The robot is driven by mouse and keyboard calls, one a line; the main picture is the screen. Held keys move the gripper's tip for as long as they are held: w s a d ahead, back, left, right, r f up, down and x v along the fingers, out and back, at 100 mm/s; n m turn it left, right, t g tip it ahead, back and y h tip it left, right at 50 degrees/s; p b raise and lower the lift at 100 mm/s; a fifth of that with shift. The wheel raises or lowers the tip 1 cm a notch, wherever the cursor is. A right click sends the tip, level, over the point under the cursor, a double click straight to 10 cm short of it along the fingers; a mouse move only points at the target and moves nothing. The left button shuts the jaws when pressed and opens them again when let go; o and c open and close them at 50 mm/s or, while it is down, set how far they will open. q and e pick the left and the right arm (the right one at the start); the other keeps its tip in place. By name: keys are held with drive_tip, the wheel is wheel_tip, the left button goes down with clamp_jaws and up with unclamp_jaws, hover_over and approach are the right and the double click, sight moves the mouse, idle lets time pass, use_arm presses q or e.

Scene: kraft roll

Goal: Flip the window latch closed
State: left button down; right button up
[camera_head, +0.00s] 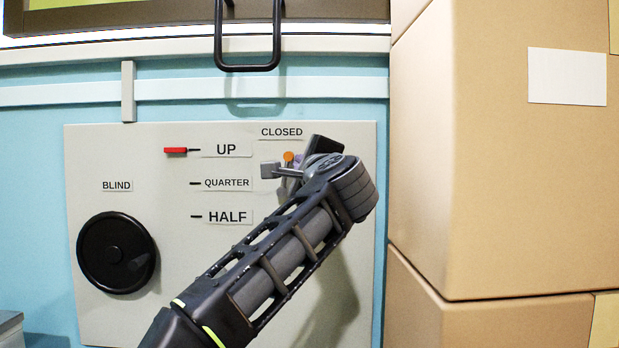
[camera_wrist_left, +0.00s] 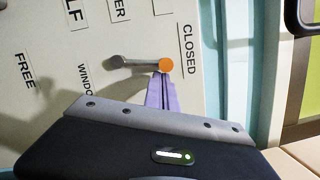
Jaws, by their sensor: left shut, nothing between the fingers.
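The window latch (camera_head: 288,157) sits on the pale panel just under the CLOSED label (camera_head: 282,132). In the left wrist view it is a grey bar (camera_wrist_left: 138,62) with an orange round end (camera_wrist_left: 166,65), and that end lies beside the CLOSED label (camera_wrist_left: 189,50). My left gripper (camera_head: 298,161) is at the latch, partly hidden by my own arm in the head view. Its purple fingers (camera_wrist_left: 162,78) are together and empty, their tips right at the orange end. I cannot tell whether they touch it. My right gripper is not in view.
The panel (camera_head: 150,310) also carries a black round BLIND knob (camera_head: 115,253) and a red pointer (camera_head: 175,150) at UP. Stacked cardboard boxes (camera_head: 500,200) stand close on the right. A black window handle (camera_head: 248,66) hangs above. FREE (camera_wrist_left: 25,70) is at left in the wrist view.

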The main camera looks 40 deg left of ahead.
use_arm(q)
drive_tip(key=shift+s+a+r+n+g, duration=0.2)
drive_tip(key=shift+a+n, duration=0.1)
drive_tip(key=shift+n, duration=0.4)
drive_tip(key=shift+s+a+r+n+g, duration=0.15)
drive_tip(key=shift+s+a+n, duration=0.1)
drive_tip(key=shift+n, duration=0.45)
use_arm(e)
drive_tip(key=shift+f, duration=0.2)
